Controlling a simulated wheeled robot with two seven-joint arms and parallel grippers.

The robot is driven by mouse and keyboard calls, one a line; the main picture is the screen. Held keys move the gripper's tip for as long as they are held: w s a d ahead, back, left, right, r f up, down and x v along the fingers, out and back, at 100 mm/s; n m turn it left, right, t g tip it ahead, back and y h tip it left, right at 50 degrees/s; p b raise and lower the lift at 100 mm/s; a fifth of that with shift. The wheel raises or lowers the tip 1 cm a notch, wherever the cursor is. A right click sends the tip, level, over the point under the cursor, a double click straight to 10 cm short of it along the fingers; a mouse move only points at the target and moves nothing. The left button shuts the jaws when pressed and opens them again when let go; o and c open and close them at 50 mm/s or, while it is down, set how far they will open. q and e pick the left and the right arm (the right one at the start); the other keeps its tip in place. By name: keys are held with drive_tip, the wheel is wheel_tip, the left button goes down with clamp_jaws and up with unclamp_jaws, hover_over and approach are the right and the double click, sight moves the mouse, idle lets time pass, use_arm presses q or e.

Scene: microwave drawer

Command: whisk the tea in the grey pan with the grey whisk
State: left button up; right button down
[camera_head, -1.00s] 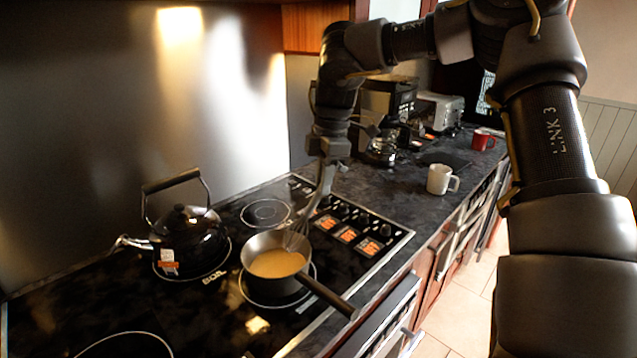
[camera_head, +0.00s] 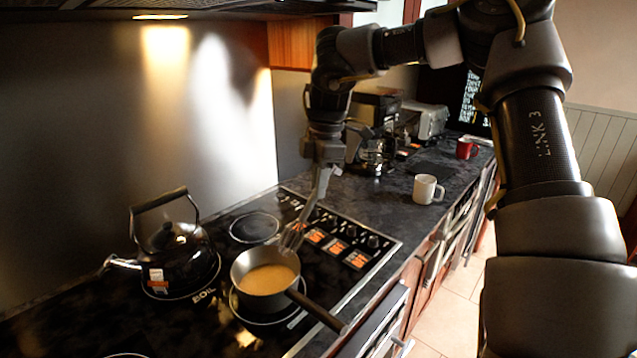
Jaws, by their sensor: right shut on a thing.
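The grey pan (camera_head: 250,292) stands on a front hob ring, with tan tea (camera_head: 268,279) in it and its dark handle (camera_head: 318,312) pointing to the lower right. My right gripper (camera_head: 322,186) is above and to the right of the pan, shut on the grey whisk (camera_head: 291,239). The whisk hangs tilted, its wire head down and to the left, at the pan's back right rim. I cannot tell whether its tip is inside the rim or just above it. My left gripper is not in view.
A black kettle (camera_head: 182,262) stands left of the pan. Hob controls (camera_head: 337,247) lie just right of the whisk. A white mug (camera_head: 425,189), a red mug (camera_head: 466,149), a coffee maker (camera_head: 377,150) and a toaster (camera_head: 425,120) stand farther back on the counter.

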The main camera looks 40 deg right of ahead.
drive_tip(key=shift+r+p, duration=1.45)
drive_tip(key=shift+r, duration=0.6)
drive_tip(key=shift+f, duration=0.1)
